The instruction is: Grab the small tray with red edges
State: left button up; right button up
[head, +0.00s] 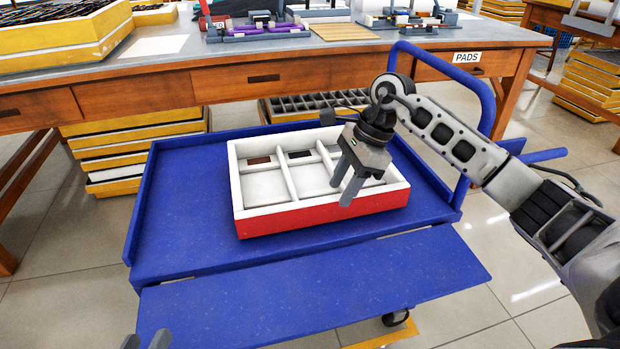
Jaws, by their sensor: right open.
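The small tray (322,217) has a white inside with dividers and red outer sides. It rests on the blue cart near the middle of the head view. Small dark pieces lie in its back compartments. My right gripper (341,193) is open and points down over the right part of the tray, hiding some of its compartments. I cannot tell whether its fingers touch the tray. My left gripper (146,341) shows only its two fingertips at the bottom left edge. They are apart with nothing between them, in front of the cart.
The blue cart (185,220) has a raised handle rail (480,95) on the right and a lower front panel (310,285). Behind it stands a wooden table (300,80) with trays and parts on top. Yellow bins (115,155) are stacked below. The cart's left side is clear.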

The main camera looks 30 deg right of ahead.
aim_at(335, 196)
jog(key=x, duration=0.2)
jog(key=b+x, duration=0.1)
jog(key=x, duration=0.1)
jog(key=shift+w+a+f+b, duration=0.1)
jog(key=shift+w+b, duration=0.15)
jog(key=shift+b, duration=0.05)
jog(key=shift+a+f, duration=0.1)
jog(key=shift+f, duration=0.25)
grip_shut()
pick_arm(q)
jog(key=shift+w+d+r+n+t+h, duration=0.15)
jog(key=shift+d+r+n+t+h, duration=0.15)
jog(key=shift+r+h, duration=0.15)
